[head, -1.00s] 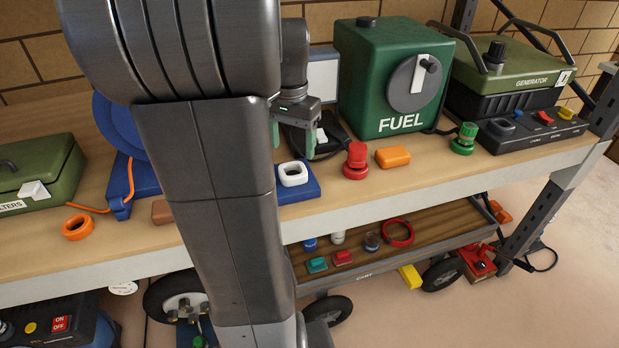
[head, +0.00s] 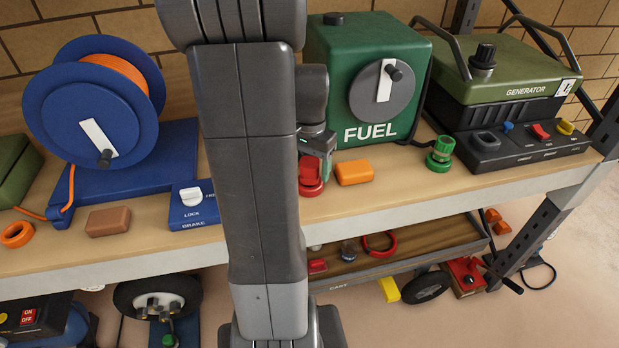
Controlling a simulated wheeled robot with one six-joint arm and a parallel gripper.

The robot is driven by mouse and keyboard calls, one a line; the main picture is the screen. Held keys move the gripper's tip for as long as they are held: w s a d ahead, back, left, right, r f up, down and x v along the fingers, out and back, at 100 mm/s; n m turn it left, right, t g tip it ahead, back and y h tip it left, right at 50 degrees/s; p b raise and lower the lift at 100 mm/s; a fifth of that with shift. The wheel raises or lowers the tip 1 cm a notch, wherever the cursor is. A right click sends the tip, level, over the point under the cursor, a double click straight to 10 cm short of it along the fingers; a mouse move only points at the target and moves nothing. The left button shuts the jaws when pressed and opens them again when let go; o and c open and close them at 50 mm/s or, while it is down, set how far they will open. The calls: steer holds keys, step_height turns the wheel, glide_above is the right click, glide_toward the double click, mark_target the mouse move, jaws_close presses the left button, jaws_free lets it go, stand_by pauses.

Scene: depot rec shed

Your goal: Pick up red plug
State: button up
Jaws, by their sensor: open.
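The red plug (head: 311,184) stands upright on the wooden bench top, in front of the green FUEL box (head: 340,85). My gripper (head: 314,162) is down at the plug's upper part, pointing downward. Its right finger shows just at the plug's right side; the left finger is mostly hidden by my arm. The gripper is open. I cannot tell whether either finger touches the plug. My arm covers the bench just left of the plug.
An orange block (head: 354,172) lies close to the right of the plug. A green plug (head: 440,153) and the generator (head: 515,100) stand farther right. A blue LOCK BRAKE box (head: 183,216) and a blue reel (head: 60,115) are left of my arm. The bench front edge is near.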

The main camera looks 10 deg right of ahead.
steer(key=c, duration=1.1)
steer(key=shift+r, duration=0.15)
step_height(320, 180, up, 10)
steer(key=shift+f, duration=0.1)
